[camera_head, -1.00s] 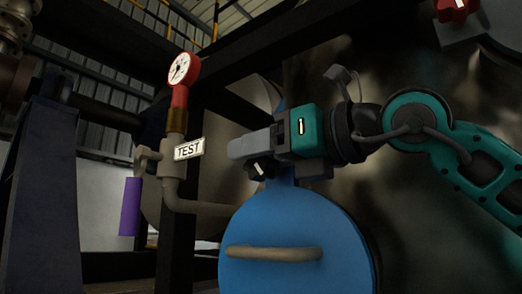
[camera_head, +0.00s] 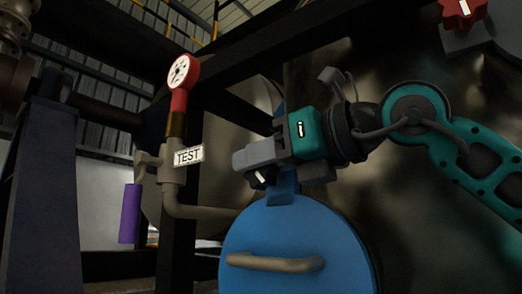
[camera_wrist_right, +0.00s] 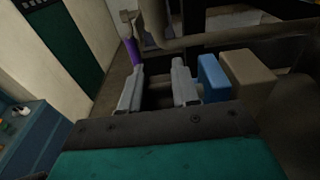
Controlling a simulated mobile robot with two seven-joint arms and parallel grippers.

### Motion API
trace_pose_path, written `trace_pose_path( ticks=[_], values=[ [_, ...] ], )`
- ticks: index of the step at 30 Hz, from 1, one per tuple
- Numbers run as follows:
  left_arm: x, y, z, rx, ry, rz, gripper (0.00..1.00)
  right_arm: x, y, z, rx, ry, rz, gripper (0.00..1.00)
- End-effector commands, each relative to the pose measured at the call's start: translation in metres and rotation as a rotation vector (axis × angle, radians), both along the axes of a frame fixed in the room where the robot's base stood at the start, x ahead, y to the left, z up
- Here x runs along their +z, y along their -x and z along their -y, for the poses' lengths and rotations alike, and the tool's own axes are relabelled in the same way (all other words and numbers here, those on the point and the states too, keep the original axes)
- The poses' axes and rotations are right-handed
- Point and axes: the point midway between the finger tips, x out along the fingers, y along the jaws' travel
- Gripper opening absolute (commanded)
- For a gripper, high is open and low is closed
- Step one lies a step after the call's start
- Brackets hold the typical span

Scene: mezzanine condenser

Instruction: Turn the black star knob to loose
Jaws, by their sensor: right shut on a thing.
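The black star knob (camera_head: 262,178) has a white mark and shows just under my right gripper's fingers, above the blue round cover (camera_head: 300,235). My right gripper (camera_head: 252,160) comes in from the right and is shut on the knob; the fingers hide most of it. In the right wrist view the two fingers (camera_wrist_right: 158,88) stand apart with dark material between them, which I take to be the knob. My left gripper is in neither view.
A blue block (camera_wrist_right: 208,75) and a beige block (camera_wrist_right: 248,75) stand close right of the fingers in the wrist view. A red-rimmed gauge (camera_head: 181,72), a TEST tag (camera_head: 188,156) and a purple handle (camera_head: 130,213) are to the left. A red star knob (camera_head: 462,10) is upper right.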

Motion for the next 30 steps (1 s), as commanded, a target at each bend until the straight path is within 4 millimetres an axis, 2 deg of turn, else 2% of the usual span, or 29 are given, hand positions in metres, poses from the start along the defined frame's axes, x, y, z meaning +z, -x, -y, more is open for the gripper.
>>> trace_pose_path(
  ticks=[1,6,12,21,30],
  values=[
    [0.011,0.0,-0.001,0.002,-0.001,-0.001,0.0,0.007,-0.001,-0.001,0.0,0.024,-0.019,0.0],
    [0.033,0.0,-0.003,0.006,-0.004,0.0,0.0,0.008,-0.002,-0.003,0.0,0.128,-0.093,0.0],
    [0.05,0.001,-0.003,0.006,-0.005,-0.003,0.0,0.004,-0.003,-0.005,0.001,0.247,-0.178,0.0],
    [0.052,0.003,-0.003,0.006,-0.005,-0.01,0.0,0.0,-0.004,-0.007,0.0,0.375,-0.27,0.0],
    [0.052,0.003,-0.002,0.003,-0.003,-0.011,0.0,-0.002,-0.005,-0.007,-0.001,0.421,-0.304,0.0]
  ],
)
